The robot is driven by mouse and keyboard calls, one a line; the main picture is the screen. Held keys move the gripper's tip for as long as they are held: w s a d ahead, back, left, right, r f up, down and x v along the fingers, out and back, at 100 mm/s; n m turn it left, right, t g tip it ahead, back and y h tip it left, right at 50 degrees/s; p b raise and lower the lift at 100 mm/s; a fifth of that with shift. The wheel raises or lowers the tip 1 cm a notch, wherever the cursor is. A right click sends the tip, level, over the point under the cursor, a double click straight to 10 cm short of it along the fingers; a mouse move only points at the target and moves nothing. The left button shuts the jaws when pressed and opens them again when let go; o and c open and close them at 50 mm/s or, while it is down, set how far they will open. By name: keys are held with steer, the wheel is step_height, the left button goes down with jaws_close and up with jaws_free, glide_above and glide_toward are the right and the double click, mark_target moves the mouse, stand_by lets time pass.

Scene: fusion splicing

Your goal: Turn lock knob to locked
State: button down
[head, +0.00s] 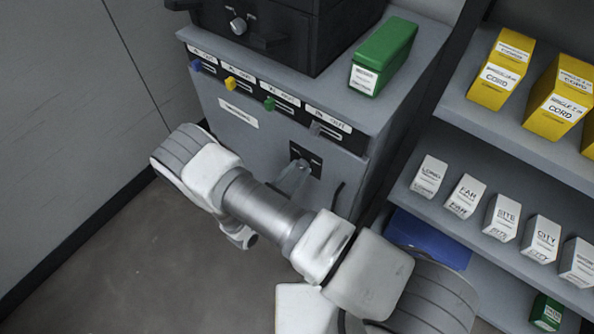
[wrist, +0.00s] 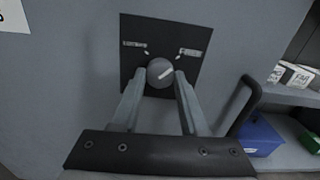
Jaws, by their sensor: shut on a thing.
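The lock knob (wrist: 160,72) is a round grey knob on a black square plate (wrist: 190,38) on the cabinet front. Its light pointer line slants up and to the right, toward the right of two small labels that are too blurred to read. My gripper (wrist: 160,80) has one finger on each side of the knob and is shut on it. In the head view my gripper (head: 293,176) reaches the black plate (head: 303,152) low on the cabinet front; the knob is hidden there.
A black handle (wrist: 244,105) curves out right of the plate. The grey cabinet (head: 238,113) has blue, yellow, green and grey tabs above. A black case (head: 285,40) and green box (head: 385,55) stand on top. Shelves with yellow (head: 502,68) and white boxes (head: 465,195) stand at right.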

steer(key=n, duration=0.4)
steer(key=shift+n, duration=0.4)
steer(key=n, duration=0.9)
steer(key=shift+s+d, duration=0.1)
steer(key=shift+n, duration=1.8)
steer(key=shift+c, duration=2.1)
jaws_free()
